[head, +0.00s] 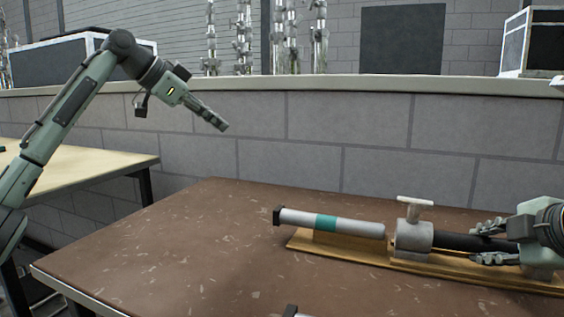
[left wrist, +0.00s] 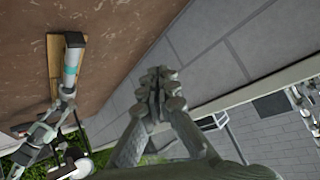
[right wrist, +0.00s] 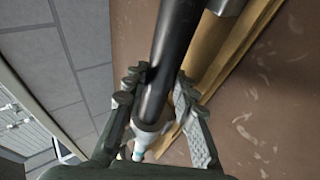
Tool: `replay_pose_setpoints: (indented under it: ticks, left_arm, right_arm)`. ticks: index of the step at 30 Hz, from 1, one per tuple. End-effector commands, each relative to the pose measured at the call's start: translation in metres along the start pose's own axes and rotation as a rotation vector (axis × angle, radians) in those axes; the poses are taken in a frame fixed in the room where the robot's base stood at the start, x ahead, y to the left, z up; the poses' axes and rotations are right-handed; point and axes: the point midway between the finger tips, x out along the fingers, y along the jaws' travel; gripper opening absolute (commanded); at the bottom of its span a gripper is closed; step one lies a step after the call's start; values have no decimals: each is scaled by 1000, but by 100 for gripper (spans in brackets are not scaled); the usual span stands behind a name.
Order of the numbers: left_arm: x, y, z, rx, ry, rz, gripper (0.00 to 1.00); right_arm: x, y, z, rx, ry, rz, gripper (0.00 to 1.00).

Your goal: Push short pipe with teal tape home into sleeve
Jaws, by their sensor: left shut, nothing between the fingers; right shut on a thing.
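The short pipe with teal tape (head: 355,227) is pale grey with a black end cap and lies along a wooden base on the brown table. It also shows in the left wrist view (left wrist: 71,62). Its right end is close to the grey sleeve (head: 413,238), which has a T-handle on top; a narrow gap seems to lie between them. A black pipe (head: 452,241) extends from the sleeve's right side. My right gripper (head: 482,243) is shut around this black pipe, also seen in the right wrist view (right wrist: 165,65). My left gripper (head: 222,126) is shut and empty, raised above the table's far left.
The wooden base (head: 345,250) runs under the pipes. A small dark-ended pipe (head: 291,311) shows at the table's front edge of view. The table's left part (head: 160,250) is clear. A low block wall (head: 350,130) stands behind, and a pale table (head: 80,165) is at left.

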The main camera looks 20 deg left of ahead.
Motion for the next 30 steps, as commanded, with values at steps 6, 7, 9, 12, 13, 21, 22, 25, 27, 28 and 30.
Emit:
replay_pose_setpoints:
  ticks: [6,7,9,12,13,21,22,25,27,28,30]
  left_arm:
    - [49,72,8,-9,-174,264,0]
    - [53,78,9,-9,-193,287,0]
    - [58,90,11,-9,-229,328,0]
    - [62,100,15,-8,-260,359,0]
    - [63,101,16,-8,-264,364,0]
    - [77,108,33,-9,-270,366,0]
    - [79,109,35,-10,-269,365,0]
    - [86,112,44,-10,-269,366,0]
    - [91,114,50,-10,-269,366,0]
    - [94,115,52,-10,-269,366,0]
    - [98,117,58,-9,-268,365,0]
  right_arm:
    - [0,2,0,0,0,3,0]
    - [0,2,0,0,0,3,0]
    - [0,2,0,0,0,3,0]
    - [0,2,0,0,0,3,0]
    - [0,2,0,0,0,3,0]
    - [0,1,0,0,0,3,0]
    - [0,1,0,0,0,3,0]
    - [0,1,0,-1,0,3,0]
    - [0,1,0,-1,0,3,0]
    - [0,1,0,-1,0,3,0]
    - [0,1,0,-1,1,2,0]
